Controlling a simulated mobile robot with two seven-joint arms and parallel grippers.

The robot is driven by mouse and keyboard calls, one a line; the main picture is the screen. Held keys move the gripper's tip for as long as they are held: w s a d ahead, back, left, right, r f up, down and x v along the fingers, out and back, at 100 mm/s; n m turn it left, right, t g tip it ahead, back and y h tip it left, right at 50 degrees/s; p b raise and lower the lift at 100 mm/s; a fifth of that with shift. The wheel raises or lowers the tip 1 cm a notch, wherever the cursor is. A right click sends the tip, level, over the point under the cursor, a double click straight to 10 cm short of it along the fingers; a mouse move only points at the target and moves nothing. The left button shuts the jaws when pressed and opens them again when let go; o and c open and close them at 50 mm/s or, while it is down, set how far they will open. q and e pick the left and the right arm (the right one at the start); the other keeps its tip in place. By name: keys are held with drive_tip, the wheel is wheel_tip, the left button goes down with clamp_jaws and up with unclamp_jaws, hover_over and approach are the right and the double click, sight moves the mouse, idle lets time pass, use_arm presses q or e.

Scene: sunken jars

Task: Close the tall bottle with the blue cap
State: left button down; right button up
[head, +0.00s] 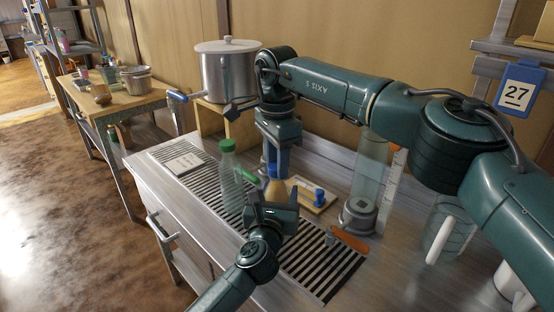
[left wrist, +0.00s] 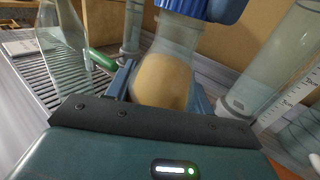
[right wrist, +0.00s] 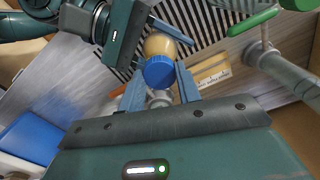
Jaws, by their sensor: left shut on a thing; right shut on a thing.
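A clear bottle with tan contents (head: 275,190) stands upright between the fingers of my left gripper (head: 271,203). The bottle fills the middle of the left wrist view (left wrist: 163,80), with a finger on each side. My right gripper (head: 277,160) reaches down from above and is shut on the blue cap (right wrist: 159,73). The cap is directly over the bottle's mouth and also shows at the top of the left wrist view (left wrist: 205,8). The cap meets the neck or sits just over it; I cannot tell if it is seated. The bottle's base is hidden in the head view.
A green-capped bottle (head: 229,178) stands left on the slatted grille (head: 310,262). A tall glass cylinder (head: 370,168) and a ruler (head: 392,185) stand at right. A small board (head: 312,204) with a blue item lies behind. A pot (head: 226,72) stands at the back left.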

drive_tip(key=m, duration=0.4)
drive_tip(key=shift+m, duration=0.3)
drive_tip(key=m, duration=1.9)
drive_tip(key=shift+m, duration=0.3)
drive_tip(key=m, duration=0.6)
drive_tip(key=shift+s+a+f+m, duration=0.1)
drive_tip(key=shift+m, duration=0.3)
drive_tip(key=o, duration=1.1)
drive_tip(key=shift+c, duration=0.2)
